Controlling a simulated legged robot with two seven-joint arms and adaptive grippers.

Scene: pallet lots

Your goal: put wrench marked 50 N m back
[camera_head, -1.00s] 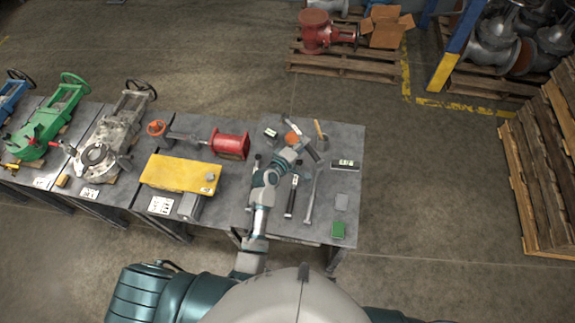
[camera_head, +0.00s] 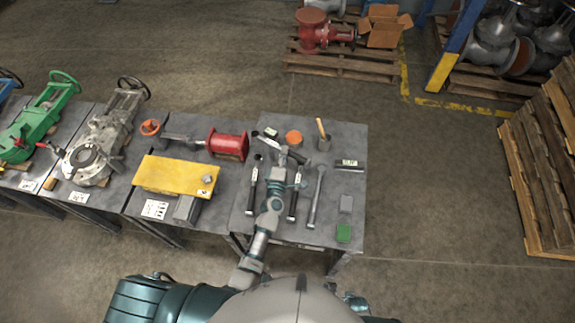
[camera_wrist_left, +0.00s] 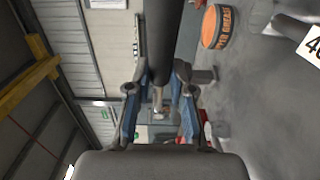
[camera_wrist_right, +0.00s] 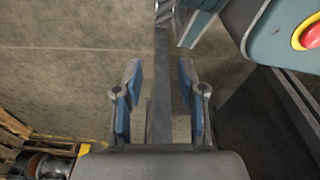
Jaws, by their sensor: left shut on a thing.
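My left gripper (camera_head: 291,160) is above the back half of the right-hand grey table, shut on a dark-handled tool that looks like a wrench (camera_head: 300,156). In the left wrist view its dark round handle (camera_wrist_left: 162,40) runs between the fingers (camera_wrist_left: 160,95); no marking on it can be read. Other long tools lie on the table: a dark-handled one (camera_head: 252,185) left of my forearm, another (camera_head: 293,204) just right of it, and a grey one (camera_head: 317,196) further right. My right gripper (camera_wrist_right: 160,100) is open in the right wrist view, low over the floor.
An orange grease tin (camera_head: 293,137) and a cup with a wooden handle (camera_head: 324,141) stand at the table's back.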

